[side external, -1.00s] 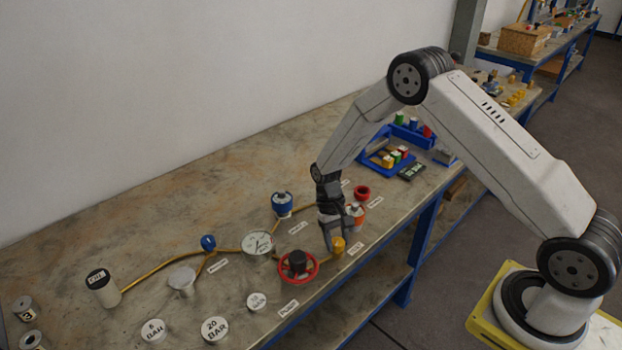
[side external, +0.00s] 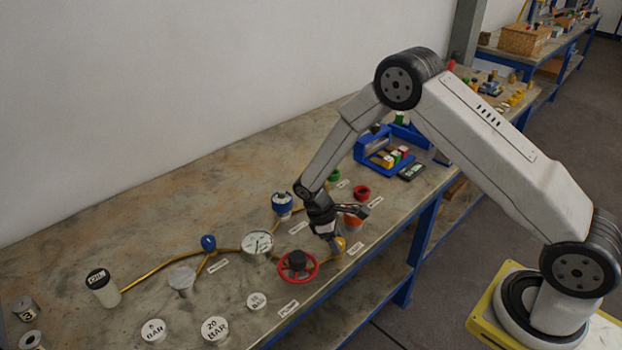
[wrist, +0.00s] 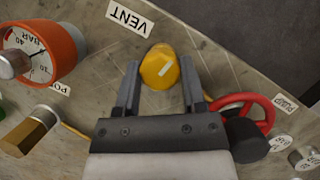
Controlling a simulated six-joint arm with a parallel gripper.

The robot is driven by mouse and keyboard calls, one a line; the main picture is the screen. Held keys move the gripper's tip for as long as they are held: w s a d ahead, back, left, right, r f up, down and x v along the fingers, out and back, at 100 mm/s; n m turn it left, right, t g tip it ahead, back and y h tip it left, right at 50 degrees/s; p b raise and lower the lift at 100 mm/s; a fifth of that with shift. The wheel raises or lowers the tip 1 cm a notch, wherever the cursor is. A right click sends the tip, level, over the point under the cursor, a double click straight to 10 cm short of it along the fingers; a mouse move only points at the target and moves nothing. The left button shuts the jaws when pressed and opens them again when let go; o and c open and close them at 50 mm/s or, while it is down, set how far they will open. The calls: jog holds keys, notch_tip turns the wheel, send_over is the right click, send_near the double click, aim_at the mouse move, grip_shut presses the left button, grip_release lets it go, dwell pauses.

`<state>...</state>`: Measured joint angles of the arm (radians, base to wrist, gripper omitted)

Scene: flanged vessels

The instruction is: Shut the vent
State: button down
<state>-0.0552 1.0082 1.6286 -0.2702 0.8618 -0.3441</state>
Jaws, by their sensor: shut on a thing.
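The vent is a yellow knob (wrist: 160,68) with a white line on its top. In the wrist view it sits between the two fingers of my gripper (wrist: 160,80), beside the VENT label (wrist: 130,17). The fingers are shut on it. In the side view my gripper (side external: 339,248) reaches down, tilted, at the vent's place near the table's front edge and mostly hides the yellow knob. The label beside it (side external: 355,248) is too small to read there.
A red handwheel (side external: 298,266) with a black hub stands close to the left of my gripper. An orange gauge-like part (wrist: 38,55) is also close by. A blue tray (side external: 376,155) lies behind.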

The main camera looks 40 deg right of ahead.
jog(key=shift+n+t+h, duration=0.3)
jog(key=shift+n, duration=0.7)
jog(key=shift+c, duration=0.9)
grip_release()
jog(key=v, duration=0.8)
jog(key=shift+s, duration=0.1)
